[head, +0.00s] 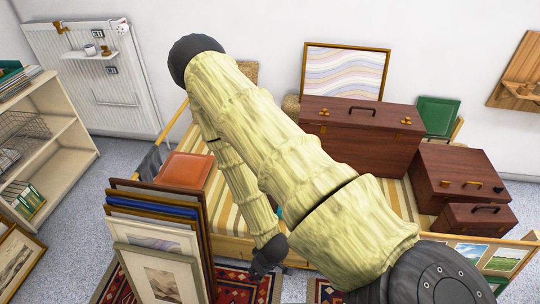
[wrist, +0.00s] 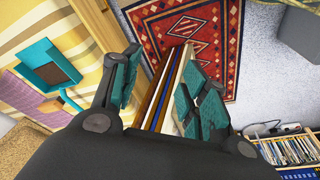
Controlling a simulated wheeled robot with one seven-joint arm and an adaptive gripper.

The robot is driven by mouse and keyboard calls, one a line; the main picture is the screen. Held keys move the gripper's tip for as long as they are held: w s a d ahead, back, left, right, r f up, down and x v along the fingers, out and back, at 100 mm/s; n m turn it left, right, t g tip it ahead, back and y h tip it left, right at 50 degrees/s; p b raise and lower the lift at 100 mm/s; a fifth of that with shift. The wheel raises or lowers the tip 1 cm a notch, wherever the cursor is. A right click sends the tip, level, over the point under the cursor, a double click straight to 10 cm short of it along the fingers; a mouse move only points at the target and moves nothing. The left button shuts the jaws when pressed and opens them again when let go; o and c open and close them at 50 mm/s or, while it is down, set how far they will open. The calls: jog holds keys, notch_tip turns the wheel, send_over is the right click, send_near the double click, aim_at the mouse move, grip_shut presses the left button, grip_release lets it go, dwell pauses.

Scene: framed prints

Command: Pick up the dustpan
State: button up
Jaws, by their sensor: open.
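A teal, shallow, tray-like thing with a brown inside (wrist: 40,55) lies on the striped bed at the left of the wrist view. It looks like the dustpan, but I cannot be sure. A small teal piece close by may be its handle. In the head view my arm hides most of that spot. My gripper (wrist: 163,88) is open, with teal pads on its fingers and nothing held. It is off to the right of the teal thing in the wrist view. In the head view my gripper (head: 268,262) hangs low by the front edge of the bed.
A stack of framed prints (head: 158,238) leans close to the left of my gripper and shows between its fingers in the wrist view. Brown cases (head: 358,140) stand on the bed. A red patterned rug (wrist: 203,40) covers the floor. A shelf (head: 62,150) stands at left.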

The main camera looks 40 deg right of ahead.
jog(key=w+d+f+n+t+b, duration=0.2)
jog(key=w+d+f+b, duration=0.3)
jog(key=w+d+b, duration=0.3)
jog(key=w+d+f+n+t+y+b, duration=0.1)
jog(key=w+d+f+n+t+b, duration=0.2)
jog(key=w+d+f+b, duration=0.3)
jog(key=w+d+f+n+t+b, duration=0.3)
jog(key=w+d+f+n+b, duration=0.2)
jog(key=w+d+b, duration=0.6)
jog(key=shift+w+d+f+y+b, duration=0.15)
jog(key=shift+w+b, duration=1.1)
jog(key=shift+w, duration=0.9)
jog(key=shift+w+f+y+b, duration=0.1)
jog(key=shift+w+f+b, duration=0.1)
jog(key=shift+w+b, duration=1.5)
jog(key=shift+w+d+f+y+b, duration=0.15)
jog(key=shift+w+b, duration=0.6)
jog(key=shift+w, duration=1.85)
jog(key=shift+a+b+x, duration=0.1)
jog(key=shift+b+x, duration=0.35)
jog(key=shift+x, duration=0.95)
jog(key=shift+a+b+x, duration=0.15)
jog(key=shift+b+x, duration=0.25)
jog(key=shift+x, duration=1)
jog(key=shift+r, duration=0.15)
grip_shut()
